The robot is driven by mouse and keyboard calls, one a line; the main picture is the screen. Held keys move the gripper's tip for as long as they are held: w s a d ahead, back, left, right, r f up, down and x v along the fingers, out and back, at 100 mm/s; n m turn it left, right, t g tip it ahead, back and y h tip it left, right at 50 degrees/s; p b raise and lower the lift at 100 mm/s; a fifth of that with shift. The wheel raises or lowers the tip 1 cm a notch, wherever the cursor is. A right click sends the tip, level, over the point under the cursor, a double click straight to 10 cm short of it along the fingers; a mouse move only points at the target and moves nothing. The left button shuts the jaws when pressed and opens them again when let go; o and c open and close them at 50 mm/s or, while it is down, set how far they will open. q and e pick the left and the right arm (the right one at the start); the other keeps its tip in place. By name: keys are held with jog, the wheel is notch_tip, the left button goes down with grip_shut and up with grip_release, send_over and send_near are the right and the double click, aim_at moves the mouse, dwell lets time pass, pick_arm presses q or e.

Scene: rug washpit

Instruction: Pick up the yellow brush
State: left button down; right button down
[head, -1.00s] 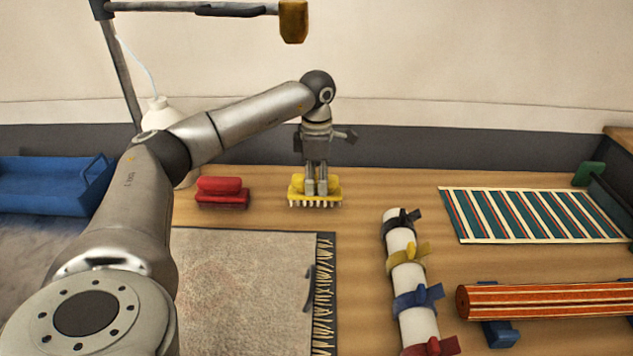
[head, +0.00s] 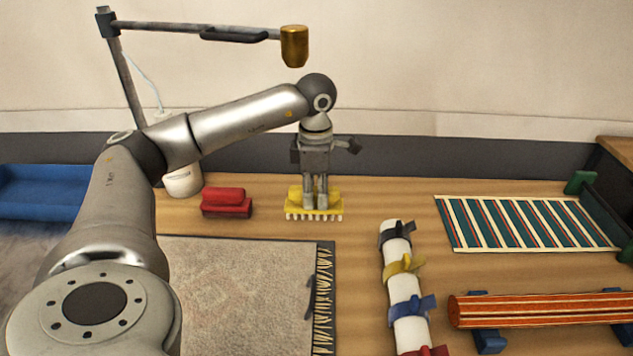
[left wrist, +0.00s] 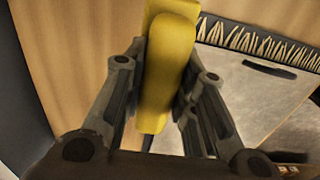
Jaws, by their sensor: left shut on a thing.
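The yellow brush (head: 313,214) is at the back of the wooden surface in the head view, bristles downward. My left gripper (head: 315,199) comes down on it from above and is shut on its raised yellow grip. In the left wrist view the brush (left wrist: 168,65) lies between the two fingers of the left gripper (left wrist: 165,100). From the head view I cannot tell whether the bristles touch the wood. My right gripper is not in view.
A red brush (head: 227,203) stands just left of the yellow one. A fringed beige rug (head: 240,290) lies in front. A white roll with coloured straps (head: 405,290), a striped rolled rug (head: 540,310) and a striped mat (head: 525,223) are right. A blue tray (head: 40,195) is far left.

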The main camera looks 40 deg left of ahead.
pick_arm(q)
jog(key=s+d, duration=0.7)
jog(key=s, duration=0.1)
jog(key=shift+s+b, duration=0.2)
jog(key=shift+b, duration=0.25)
